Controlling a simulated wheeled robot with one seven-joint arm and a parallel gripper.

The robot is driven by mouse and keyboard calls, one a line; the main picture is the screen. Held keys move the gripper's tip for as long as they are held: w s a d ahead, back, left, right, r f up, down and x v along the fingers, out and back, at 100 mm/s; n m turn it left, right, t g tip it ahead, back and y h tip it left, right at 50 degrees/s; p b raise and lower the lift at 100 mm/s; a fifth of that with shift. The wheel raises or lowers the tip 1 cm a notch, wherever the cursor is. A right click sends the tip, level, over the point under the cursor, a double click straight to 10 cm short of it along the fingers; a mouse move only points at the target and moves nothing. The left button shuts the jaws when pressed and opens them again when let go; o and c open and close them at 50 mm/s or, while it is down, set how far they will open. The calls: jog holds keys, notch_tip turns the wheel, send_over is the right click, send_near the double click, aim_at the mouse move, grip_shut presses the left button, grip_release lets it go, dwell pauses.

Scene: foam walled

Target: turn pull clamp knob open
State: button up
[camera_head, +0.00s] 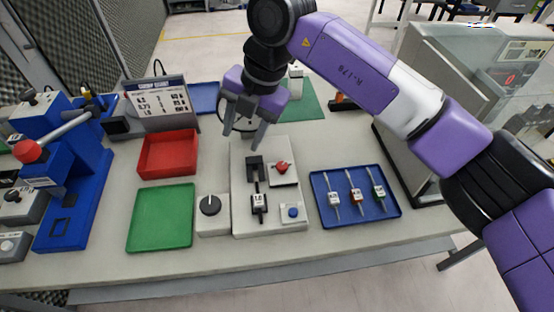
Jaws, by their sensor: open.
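A light grey fixture plate (240,225) lies on the table in the middle of the view. It carries a black upper block (255,162), a black rod and a lower block with a white label (259,201). A red knob (282,168) sits on a small grey plate at its right; its exact angle is too small to tell. A black round knob with a white line (210,205) is on a grey box at the fixture's left. I cannot tell which is the pull clamp knob. My gripper (244,136) is open and empty, pointing down above the fixture's far end, apart from both knobs.
A blue button (292,212) is at the fixture's lower right. A blue tray (384,214) with labelled pieces stands to the right. Red (167,154) and green (160,218) trays and a blue lever press (75,200) stand left. A glass-sided cabinet (420,90) stands behind my arm.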

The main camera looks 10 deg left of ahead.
aim_at(281, 165)
jog(key=d+f+m+h, duration=0.1)
jog(key=d, duration=0.1)
jog(key=w+d+m+h, duration=0.1)
jog(key=d, duration=0.2)
jog(key=w+d+f+m+h, duration=0.1)
jog(key=d, duration=0.1)
jog(key=shift+w+d+f+m+t, duration=0.1)
jog(key=shift+d+f+m+t, duration=0.2)
jog(key=shift+m, duration=0.1)
jog(key=shift+d+m+h, duration=0.1)
jog(key=shift+m+h, duration=0.2)
jog(key=shift+s+f+p, duration=0.2)
jog(key=shift+f+p, duration=0.3)
jog(key=shift+f, duration=3.4)
jog(key=shift+c, duration=0.2)
grip_shut()
